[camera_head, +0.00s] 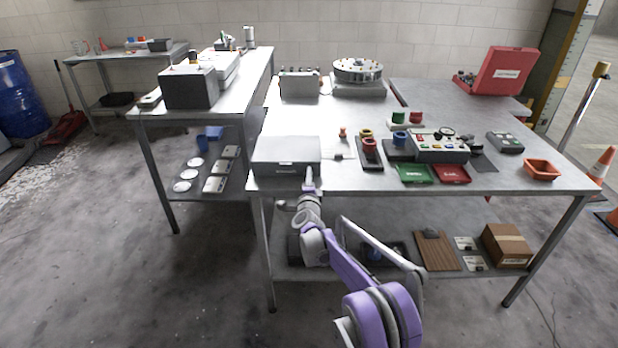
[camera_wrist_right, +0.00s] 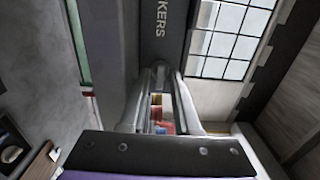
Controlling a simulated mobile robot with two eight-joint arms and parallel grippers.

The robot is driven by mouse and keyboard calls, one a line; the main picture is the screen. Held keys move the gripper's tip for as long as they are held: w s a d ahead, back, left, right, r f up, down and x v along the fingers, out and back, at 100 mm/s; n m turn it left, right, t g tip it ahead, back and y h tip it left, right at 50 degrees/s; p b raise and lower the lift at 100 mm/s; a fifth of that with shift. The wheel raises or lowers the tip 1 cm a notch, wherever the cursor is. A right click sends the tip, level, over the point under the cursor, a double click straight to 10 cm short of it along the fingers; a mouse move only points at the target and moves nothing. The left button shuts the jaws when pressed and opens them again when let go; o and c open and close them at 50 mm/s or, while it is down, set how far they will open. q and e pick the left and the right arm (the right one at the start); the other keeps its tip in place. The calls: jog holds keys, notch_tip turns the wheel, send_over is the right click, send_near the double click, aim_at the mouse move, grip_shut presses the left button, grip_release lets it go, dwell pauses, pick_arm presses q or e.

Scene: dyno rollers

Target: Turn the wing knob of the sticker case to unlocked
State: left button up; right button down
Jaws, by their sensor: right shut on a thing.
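The sticker case is a grey box with a flat lid (camera_head: 286,150) at the front left corner of the middle table. In the wrist view its dark front (camera_wrist_right: 161,30) fills the top middle, with the letters "KERS" readable. My right gripper (camera_head: 309,178) is at the right part of the case's front. In the wrist view its two fingers (camera_wrist_right: 158,90) close in at the lower edge of that front, shut on the wing knob (camera_wrist_right: 161,70). The knob is mostly hidden between the fingers, so its angle cannot be told. My left gripper is not in view.
A round drum (camera_head: 358,70) stands at the back. The tabletop (camera_head: 330,110) behind the case is clear.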

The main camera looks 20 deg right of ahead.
dwell(0.4)
jog(key=c, duration=0.9)
grip_release()
jog(key=shift+c, duration=0.2)
